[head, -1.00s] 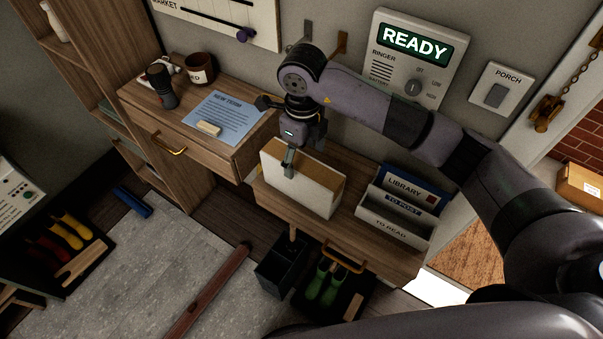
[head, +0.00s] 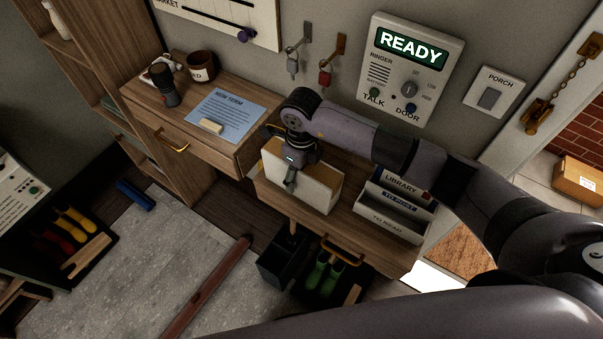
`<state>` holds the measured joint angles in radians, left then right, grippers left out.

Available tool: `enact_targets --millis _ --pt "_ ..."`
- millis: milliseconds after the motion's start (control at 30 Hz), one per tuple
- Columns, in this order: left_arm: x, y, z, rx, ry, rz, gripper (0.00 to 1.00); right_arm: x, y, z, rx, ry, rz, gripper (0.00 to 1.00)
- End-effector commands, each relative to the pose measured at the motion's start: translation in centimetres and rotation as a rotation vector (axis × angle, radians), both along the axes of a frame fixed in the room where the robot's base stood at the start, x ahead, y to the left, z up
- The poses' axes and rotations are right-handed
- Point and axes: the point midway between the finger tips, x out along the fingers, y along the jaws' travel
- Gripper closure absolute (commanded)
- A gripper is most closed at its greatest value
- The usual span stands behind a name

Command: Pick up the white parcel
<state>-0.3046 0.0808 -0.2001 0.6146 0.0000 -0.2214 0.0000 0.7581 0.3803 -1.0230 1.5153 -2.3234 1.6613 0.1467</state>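A white, upright box-like thing (head: 312,194), which looks like the white parcel, stands on the lower wooden bench top. Its wide white side faces me and tan shows behind its upper edge. My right gripper (head: 283,160) is at its upper left part. One dark finger hangs in front of the white side, and another part sticks out to the left behind it. The fingers look spread apart. Whether the front finger touches the white side I cannot tell. The wrist hides part of the top. My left gripper is not in view.
A letter rack (head: 397,209) stands close on the right of the white thing. Keys hang on wall hooks (head: 334,52) behind. A brown carton (head: 577,182) lies outside the door.

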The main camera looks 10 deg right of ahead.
Motion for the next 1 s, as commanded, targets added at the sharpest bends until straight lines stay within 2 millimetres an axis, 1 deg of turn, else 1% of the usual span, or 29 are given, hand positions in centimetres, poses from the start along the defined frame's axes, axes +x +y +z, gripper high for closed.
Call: enact_targets --millis 33,267,1000 --pt "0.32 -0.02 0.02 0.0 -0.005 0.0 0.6 0.01 0.01 0.02 0.0 0.0 0.0 0.33" --pt "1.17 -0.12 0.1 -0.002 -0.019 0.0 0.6 0.01 0.01 0.05 0.0 0.0 0.0 0.49" --pt "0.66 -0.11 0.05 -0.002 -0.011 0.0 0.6 0.01 -0.01 0.07 0.0 0.0 -0.001 0.98"
